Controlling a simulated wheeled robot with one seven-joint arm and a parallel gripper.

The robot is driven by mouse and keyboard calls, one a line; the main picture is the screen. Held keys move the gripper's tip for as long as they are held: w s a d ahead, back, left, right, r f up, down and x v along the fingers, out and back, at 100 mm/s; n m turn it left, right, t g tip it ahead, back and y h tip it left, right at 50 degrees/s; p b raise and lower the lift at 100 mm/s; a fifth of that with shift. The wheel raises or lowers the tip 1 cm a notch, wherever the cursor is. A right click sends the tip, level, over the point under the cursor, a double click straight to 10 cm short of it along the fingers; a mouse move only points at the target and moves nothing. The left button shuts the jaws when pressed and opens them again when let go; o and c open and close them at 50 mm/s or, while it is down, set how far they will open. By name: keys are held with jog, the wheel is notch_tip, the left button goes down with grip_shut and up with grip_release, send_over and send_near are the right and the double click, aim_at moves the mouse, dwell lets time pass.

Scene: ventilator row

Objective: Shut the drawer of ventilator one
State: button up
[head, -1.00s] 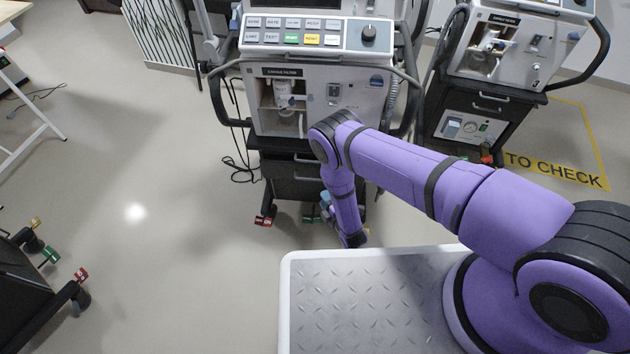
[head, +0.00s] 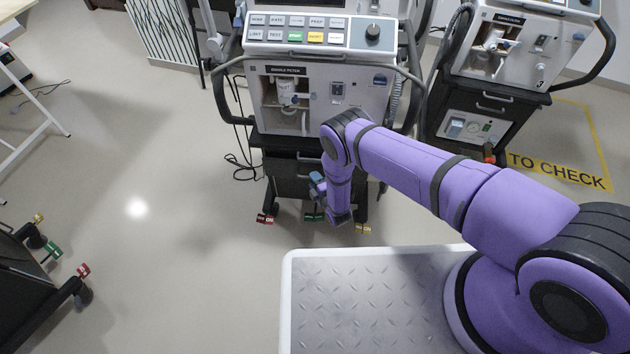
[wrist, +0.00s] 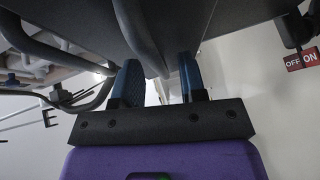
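The ventilator at the centre of the head view (head: 335,90) stands on a dark cart; I see no number on it. Its dark drawer (head: 285,182) is below the white housing, partly hidden by my arm, and I cannot tell how far it stands out. My gripper (head: 317,184) is in front of the drawer, low, at the left of my purple wrist. In the wrist view my gripper (wrist: 160,80) has its two blue fingers apart. A grey bar (wrist: 140,35), like a handle, runs down from a dark panel toward the gap between them; contact is unclear.
Another ventilator (head: 505,55) stands on a cart at the right, by floor marking reading TO CHECK. Red, green and yellow caster tags sit at the cart's foot. A red OFF/ON tag (wrist: 302,59) shows in the wrist view. Open floor (head: 150,250) lies at the left.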

grip_shut()
jog(key=shift+w+d, duration=0.15)
jog(key=shift+w, duration=0.9)
jog(key=shift+w+d, duration=0.15)
jog(key=shift+w, duration=0.85)
grip_release()
jog(key=v, duration=1)
jog(key=shift+s, duration=0.3)
jog(key=shift+d+r, duration=0.1)
jog(key=shift+d, duration=0.05)
